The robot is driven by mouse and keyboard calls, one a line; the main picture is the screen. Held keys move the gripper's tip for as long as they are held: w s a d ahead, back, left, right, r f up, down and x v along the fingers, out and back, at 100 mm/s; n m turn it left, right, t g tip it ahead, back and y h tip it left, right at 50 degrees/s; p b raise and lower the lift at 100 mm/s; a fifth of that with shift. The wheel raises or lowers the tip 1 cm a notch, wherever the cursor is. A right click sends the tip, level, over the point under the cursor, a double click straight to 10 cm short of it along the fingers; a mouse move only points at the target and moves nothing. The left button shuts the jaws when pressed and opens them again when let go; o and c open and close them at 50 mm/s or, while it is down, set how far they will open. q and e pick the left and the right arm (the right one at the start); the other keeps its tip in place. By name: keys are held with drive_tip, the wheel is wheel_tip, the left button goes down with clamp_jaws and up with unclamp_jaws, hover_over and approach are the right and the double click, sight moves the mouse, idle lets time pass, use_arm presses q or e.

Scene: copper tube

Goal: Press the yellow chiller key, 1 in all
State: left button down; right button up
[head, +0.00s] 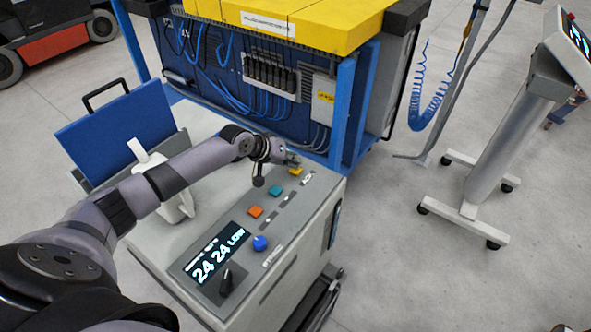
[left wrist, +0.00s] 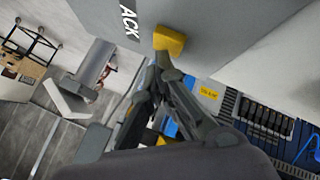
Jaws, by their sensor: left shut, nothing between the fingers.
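The yellow key (head: 295,170) is a small block at the far end of the control panel on the grey chiller (head: 295,238). In the left wrist view the yellow key (left wrist: 168,40) sits beside the label "ACK". My left gripper (head: 293,159) is at the key, its fingers together and empty. In the left wrist view the fingertips of my left gripper (left wrist: 163,60) are right at the key's edge; I cannot tell whether they touch it. My right gripper is not in view.
The panel also has a teal key (head: 275,191), an orange key (head: 255,211), a blue knob (head: 260,243), a black knob (head: 227,281) and a lit display (head: 217,258). A white jug-like container (head: 176,205) stands under my left arm. A yellow-topped blue workbench (head: 270,80) stands behind.

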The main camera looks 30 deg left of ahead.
use_arm(q)
drive_tip(key=shift+f, duration=0.45)
idle(0.8)
drive_tip(key=shift+r, duration=0.1)
drive_tip(key=shift+r+p, duration=0.65)
drive_tip(key=shift+r, duration=0.1)
wheel_tip(320, 180, up, 5)
drive_tip(key=p, duration=0.5)
drive_tip(key=shift+r, duration=0.1)
idle(0.5)
